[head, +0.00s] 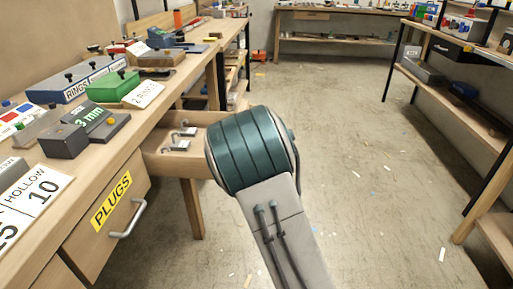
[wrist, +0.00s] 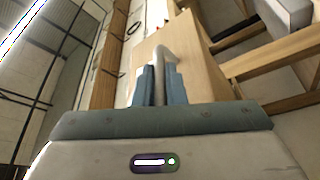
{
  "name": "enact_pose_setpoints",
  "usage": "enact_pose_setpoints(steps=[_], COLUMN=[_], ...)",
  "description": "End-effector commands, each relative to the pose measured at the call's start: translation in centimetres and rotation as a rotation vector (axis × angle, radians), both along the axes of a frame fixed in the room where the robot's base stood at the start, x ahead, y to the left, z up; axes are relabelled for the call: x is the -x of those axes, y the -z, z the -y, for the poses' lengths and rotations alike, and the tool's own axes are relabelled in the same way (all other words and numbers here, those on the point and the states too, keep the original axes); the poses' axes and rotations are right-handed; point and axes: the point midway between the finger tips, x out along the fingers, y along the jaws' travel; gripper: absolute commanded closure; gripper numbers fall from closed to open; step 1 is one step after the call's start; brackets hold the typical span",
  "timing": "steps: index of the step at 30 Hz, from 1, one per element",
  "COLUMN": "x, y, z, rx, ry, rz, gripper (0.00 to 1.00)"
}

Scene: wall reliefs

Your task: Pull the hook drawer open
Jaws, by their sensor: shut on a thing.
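The hook drawer (head: 160,165) is a wooden drawer under the left workbench, standing out from it, with several small metal hooks (head: 180,137) inside. In the wrist view, its wooden front (wrist: 195,52) fills the upper middle and carries a grey curved bar handle (wrist: 152,62). My gripper (wrist: 159,80) has its two blue-grey fingers shut on this handle. In the head view my arm's green joint hides the gripper, the handle and the right part of the drawer.
A shut drawer labelled PLUGS (head: 90,225) with a metal handle is nearer on the left. The workbench top (head: 70,165) holds several blocks, boxes and signs. The floor (head: 350,150) to the right is open, with small scraps. A shelf unit (head: 455,100) stands at the right.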

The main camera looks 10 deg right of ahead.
Motion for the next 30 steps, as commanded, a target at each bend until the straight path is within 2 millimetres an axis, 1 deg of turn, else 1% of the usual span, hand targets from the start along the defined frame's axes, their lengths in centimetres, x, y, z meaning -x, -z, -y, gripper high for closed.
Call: enact_pose_setpoints(steps=[5, 6, 7, 8, 16, 20, 23, 26, 30], x=[0.0, 0.0, 0.0, 0.0, 0.0, 0.7, 2.1, 4.0, 7.0], y=[0.0, 0.0, 0.0, 0.0, 0.0, 0.2, 0.4, 0.9, 1.6], z=[0.0, 0.0, 0.1, 0.1, 0.2, 0.3, 0.5, 0.8, 1.2], rx=[0.0, 0.0, 0.0, 0.0, 0.0, 0.0, 0.0, 0.0, -0.001], ry=[-0.001, 0.0, 0.001, 0.001, 0.002, 0.002, 0.002, 0.004, 0.003], rz=[-0.001, 0.0, -0.001, -0.001, 0.0, -0.001, -0.002, -0.004, -0.005], gripper=[1.0, 0.78, 0.7, 0.68, 0.68, 0.68, 0.68, 0.68, 0.68])
